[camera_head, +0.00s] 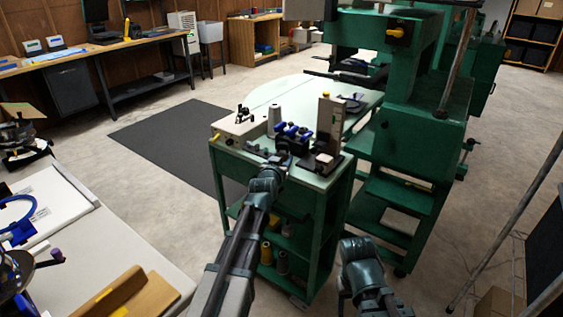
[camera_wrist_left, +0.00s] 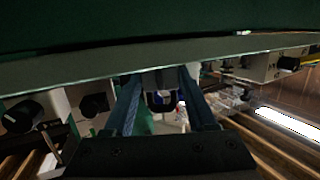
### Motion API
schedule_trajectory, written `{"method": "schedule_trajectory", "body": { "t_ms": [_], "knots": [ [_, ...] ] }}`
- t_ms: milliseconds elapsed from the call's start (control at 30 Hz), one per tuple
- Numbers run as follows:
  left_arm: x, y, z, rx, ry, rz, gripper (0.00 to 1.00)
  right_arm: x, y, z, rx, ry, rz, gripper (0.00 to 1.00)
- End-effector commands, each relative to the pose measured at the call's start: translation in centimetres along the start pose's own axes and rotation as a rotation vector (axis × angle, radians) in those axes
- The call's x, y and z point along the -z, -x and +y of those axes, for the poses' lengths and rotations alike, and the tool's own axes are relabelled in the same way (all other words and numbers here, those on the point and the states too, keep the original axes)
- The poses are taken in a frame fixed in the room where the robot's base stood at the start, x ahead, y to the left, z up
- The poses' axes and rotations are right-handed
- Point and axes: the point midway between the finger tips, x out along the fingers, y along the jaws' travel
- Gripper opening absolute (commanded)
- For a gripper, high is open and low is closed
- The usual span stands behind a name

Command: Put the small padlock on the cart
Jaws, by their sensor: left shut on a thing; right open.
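The green cart (camera_head: 321,186) stands in the middle of the head view, its pale top crowded with small things. My left gripper (camera_head: 284,158) is over the cart's near edge. In the left wrist view, its two fingers (camera_wrist_left: 163,98) are shut on a small dark and blue thing, seemingly the small padlock (camera_wrist_left: 160,100). Its shape is mostly hidden by the fingers and shade. I cannot tell if it touches the cart top. My right gripper (camera_head: 346,286) is low in front of the cart, open and apart from it; its fingertips show poorly.
Blue-handled parts (camera_head: 293,131), a grey cone (camera_head: 274,118) and a tall beige block (camera_head: 329,125) crowd the cart top by the left gripper. A green machine (camera_head: 415,120) stands close on the right. A white table (camera_head: 105,245) is at lower left.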

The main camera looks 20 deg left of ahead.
Motion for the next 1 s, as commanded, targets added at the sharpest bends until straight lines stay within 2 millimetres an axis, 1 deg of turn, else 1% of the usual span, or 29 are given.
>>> {"method": "schedule_trajectory", "body": {
  "t_ms": [133,167,300,333,600,767,867,1000],
  "knots": [
    [-0.4,-0.1,0.0,0.000,0.000,0.001,0.00,0.0,-0.5,0.0,0.000,0.000,0.000,0.59],
    [-0.3,-0.1,0.0,0.000,0.000,0.000,0.60,0.0,-0.3,0.0,0.000,0.000,0.000,0.59],
    [-0.3,-0.1,0.0,0.000,0.000,0.000,0.85,0.0,-0.3,0.0,0.000,0.000,0.000,0.59],
    [-0.3,-0.1,0.0,0.000,0.000,0.000,0.87,0.0,-0.3,0.0,0.000,0.000,0.000,0.59],
    [-0.2,-0.1,0.0,0.000,-0.001,0.000,0.87,0.0,-0.2,0.0,0.000,0.000,0.000,0.59],
    [0.2,0.1,0.0,0.000,-0.001,0.000,0.87,0.0,0.2,0.0,0.000,0.000,0.000,0.59],
    [0.1,1.3,0.0,0.000,-0.001,0.000,0.87,0.0,0.3,0.0,0.000,0.000,0.000,0.59],
    [0.1,3.6,0.0,0.000,-0.001,0.000,0.87,-0.1,0.8,0.1,0.000,0.000,0.000,0.59]
  ]
}}
